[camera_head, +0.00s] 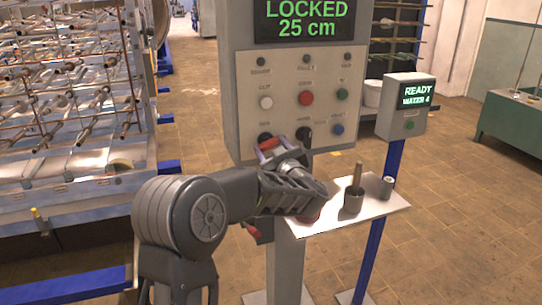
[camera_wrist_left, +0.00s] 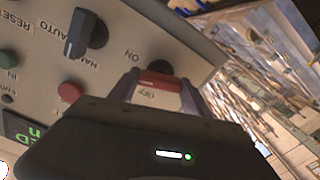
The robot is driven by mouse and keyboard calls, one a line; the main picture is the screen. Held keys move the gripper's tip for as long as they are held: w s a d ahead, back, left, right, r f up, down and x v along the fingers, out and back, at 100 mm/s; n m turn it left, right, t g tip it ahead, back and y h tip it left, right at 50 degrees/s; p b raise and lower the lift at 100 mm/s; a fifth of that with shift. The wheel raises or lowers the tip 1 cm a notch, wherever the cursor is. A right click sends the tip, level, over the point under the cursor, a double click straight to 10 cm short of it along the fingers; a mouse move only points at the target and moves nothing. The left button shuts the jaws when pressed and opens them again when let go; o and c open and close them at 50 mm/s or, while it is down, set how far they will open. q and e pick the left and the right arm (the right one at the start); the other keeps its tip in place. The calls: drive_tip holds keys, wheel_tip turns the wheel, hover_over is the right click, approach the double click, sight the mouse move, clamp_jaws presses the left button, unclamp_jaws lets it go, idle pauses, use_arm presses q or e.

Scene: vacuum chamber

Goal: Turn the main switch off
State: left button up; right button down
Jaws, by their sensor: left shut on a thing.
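The main switch (camera_wrist_left: 160,79) shows as a red handle on a dark round base in the left wrist view, with the words ON and OFF beside it. In the head view the switch (camera_head: 268,143) is at the lower left of the grey control panel (camera_head: 246,95), partly hidden by my gripper. My left gripper (camera_head: 274,153) reaches up to the panel. In the left wrist view its two fingers (camera_wrist_left: 158,88) stand on either side of the red handle and are shut on it. My right gripper is not in view.
The display (camera_head: 308,20) reads LOCKED 25 cm. A rack (camera_head: 70,90) fills the left.

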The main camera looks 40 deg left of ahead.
use_arm(q)
drive_tip(key=shift+f+n+b, duration=0.1)
drive_tip(key=shift+n+b, duration=6.6)
drive_tip(key=shift+n, duration=0.3)
drive_tip(key=o, duration=1.4)
drive_tip(key=shift+c, duration=0.2)
drive_tip(key=v, duration=0.8)
drive_tip(key=shift+b, duration=0.3)
